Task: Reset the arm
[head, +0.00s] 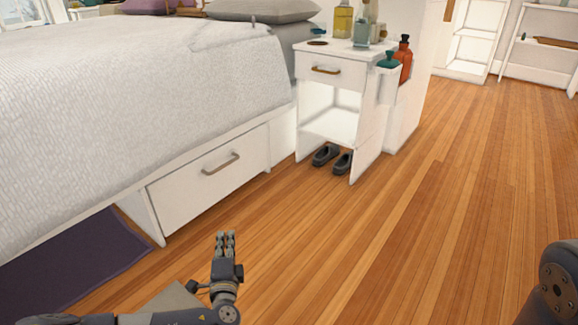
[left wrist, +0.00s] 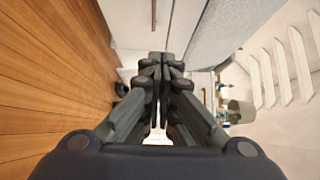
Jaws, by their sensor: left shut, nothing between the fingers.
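My left gripper (head: 225,243) is in the lower middle of the head view, fingers pointing up, above the wooden floor. Its fingers are together with nothing between them. In the left wrist view the same gripper (left wrist: 161,62) shows its two fingers meeting at the tips. It is apart from the bed and the nightstand. Part of my right arm (head: 556,285) shows at the lower right edge of the head view; its gripper is out of the frame.
A bed with a white cover (head: 130,90) and a drawer (head: 212,178) stands on the left. A white nightstand (head: 333,118) holds bottles, with dark slippers (head: 333,157) at its foot. A purple mat (head: 70,265) lies at lower left. The wooden floor (head: 450,190) is clear on the right.

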